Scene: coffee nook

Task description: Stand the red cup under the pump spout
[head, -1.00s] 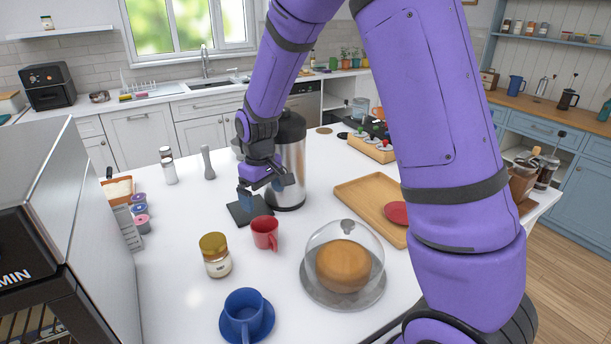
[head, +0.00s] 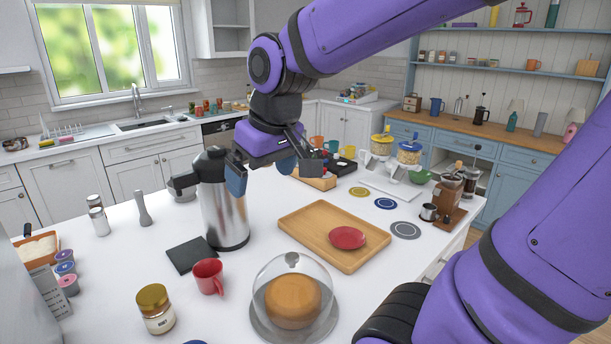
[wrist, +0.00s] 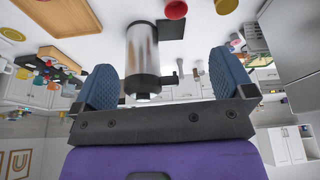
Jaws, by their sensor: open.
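The red cup (head: 208,276) stands upright on the white counter, just in front of the square black mat (head: 192,254). My gripper (head: 262,170) is open and empty, raised near the top of the pot, with one blue finger in front of the pot in the picture. In the wrist view the scene is upside down: the pot (wrist: 142,50) lies between the open fingers, with the cup (wrist: 176,9) and mat (wrist: 171,27) at the top.
A glass dome over a cake (head: 292,300) stands right of the cup. A jar with a gold lid (head: 155,310) stands to its left. A wooden tray (head: 315,240) with a red plate (head: 347,237) is at right. Counter left of the mat is mostly clear.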

